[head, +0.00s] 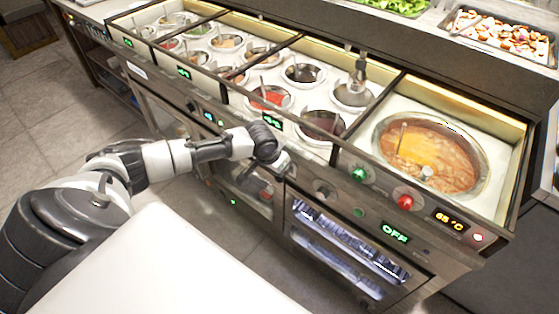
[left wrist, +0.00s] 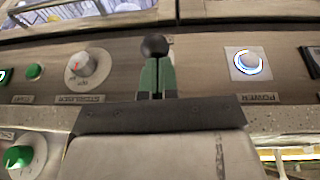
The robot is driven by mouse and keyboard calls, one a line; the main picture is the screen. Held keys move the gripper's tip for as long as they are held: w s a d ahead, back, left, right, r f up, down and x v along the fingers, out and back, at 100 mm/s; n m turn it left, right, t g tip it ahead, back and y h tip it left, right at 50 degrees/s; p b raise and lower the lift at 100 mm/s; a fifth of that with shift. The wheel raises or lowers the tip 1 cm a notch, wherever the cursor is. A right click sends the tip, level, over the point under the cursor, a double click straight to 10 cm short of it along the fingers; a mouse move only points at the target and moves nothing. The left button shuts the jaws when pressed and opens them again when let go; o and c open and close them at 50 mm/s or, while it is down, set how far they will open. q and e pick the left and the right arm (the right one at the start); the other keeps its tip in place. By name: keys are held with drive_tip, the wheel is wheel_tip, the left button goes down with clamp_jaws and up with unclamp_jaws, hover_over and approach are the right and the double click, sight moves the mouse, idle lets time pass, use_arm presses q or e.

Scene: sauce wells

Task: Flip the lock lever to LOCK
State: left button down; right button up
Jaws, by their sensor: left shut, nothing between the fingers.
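A black ball knob (left wrist: 155,46), which looks like the end of the lock lever, stands out from the steel front panel in the left wrist view. Its stem and any LOCK marking are hidden behind my fingers. My left gripper (left wrist: 157,80) is shut and empty, its green-faced fingers together right at the ball; I cannot tell whether they touch it. In the head view my left gripper (head: 282,163) is at the counter's front panel, and the lever cannot be made out there. My right gripper is not in view.
In the left wrist view a dial (left wrist: 88,68) and a green button (left wrist: 34,72) are left of the lever, and a lit power button (left wrist: 248,63) is right. In the head view, sauce wells and a large soup well (head: 384,140) sit above the panel.

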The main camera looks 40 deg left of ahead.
use_arm(q)
drive_tip(key=shift+s+f+t, duration=0.55)
drive_tip(key=shift+f+t, duration=0.05)
drive_tip(key=shift+t, duration=0.2)
drive_tip(key=shift+s+f+t, duration=0.15)
drive_tip(key=shift+f+t, duration=0.6)
drive_tip(key=shift+s+f+t, duration=0.15)
drive_tip(key=shift+f+t, duration=0.6)
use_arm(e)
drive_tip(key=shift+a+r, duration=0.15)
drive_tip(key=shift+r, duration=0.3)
use_arm(q)
drive_tip(key=shift+f, duration=0.1)
drive_tip(key=shift+p, duration=0.4)
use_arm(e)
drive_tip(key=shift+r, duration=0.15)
